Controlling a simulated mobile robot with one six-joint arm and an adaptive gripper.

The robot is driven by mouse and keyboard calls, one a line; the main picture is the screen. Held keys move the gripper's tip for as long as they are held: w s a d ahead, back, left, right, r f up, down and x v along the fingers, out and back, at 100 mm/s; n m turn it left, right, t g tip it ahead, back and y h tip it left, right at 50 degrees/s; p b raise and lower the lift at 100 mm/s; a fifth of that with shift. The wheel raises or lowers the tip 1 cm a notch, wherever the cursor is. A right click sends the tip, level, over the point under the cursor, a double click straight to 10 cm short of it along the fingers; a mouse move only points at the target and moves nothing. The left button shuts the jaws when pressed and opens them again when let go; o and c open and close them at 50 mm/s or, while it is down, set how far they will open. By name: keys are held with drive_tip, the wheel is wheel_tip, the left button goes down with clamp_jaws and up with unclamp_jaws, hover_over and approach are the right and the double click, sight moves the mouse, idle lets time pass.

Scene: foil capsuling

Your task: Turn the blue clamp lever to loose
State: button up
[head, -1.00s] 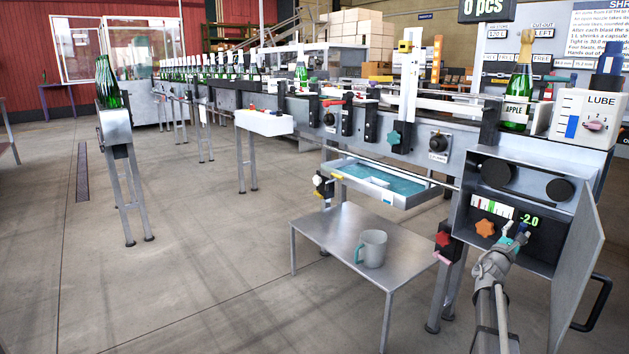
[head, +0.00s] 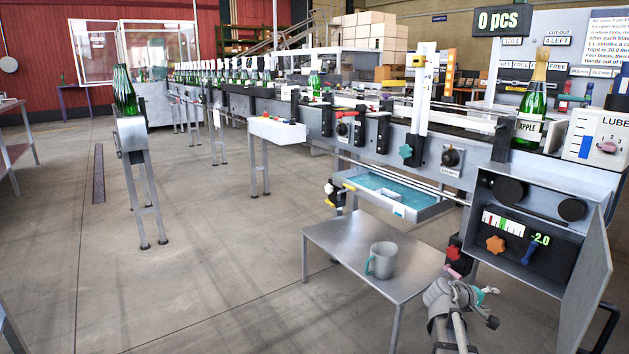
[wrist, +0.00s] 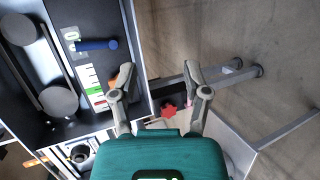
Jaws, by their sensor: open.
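The blue clamp lever (head: 530,251) is inside the open grey box (head: 486,262), beside the orange star knob (head: 495,244) and under the green "-2.0" readout. It slants in the head view; the wrist view shows the lever (wrist: 96,45) lying across the dark panel. My gripper (head: 490,304) is below and in front of the box, apart from the lever. In the wrist view my gripper (wrist: 160,76) has its two fingers spread with nothing between them. The lever lies up and left of the fingers there.
The box's hinged door (head: 585,285) stands open on the right. A red star knob (head: 453,252) is left of the box. A small metal table (head: 340,250) holds a grey mug (head: 381,261). The floor at left is mostly clear.

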drive_tip(key=s+a+f+m+g+y+p, duration=0.15)
drive_tip(key=s+a+y, duration=0.3)
drive_tip(key=a, duration=0.55)
drive_tip(key=s+a+f+m+g+y+p, duration=0.1)
drive_tip(key=s+a+f+y+p, duration=0.25)
drive_tip(key=a, duration=0.75)
drive_tip(key=s+a+f+m+g+y, duration=0.1)
drive_tip(key=s+a+y, duration=0.45)
drive_tip(key=a, duration=0.45)
wheel_tip(320, 180, up, 37)
drive_tip(key=p, duration=3.7)
drive_tip(key=shift+s+p, duration=0.25)
drive_tip(key=shift+p, duration=0.05)
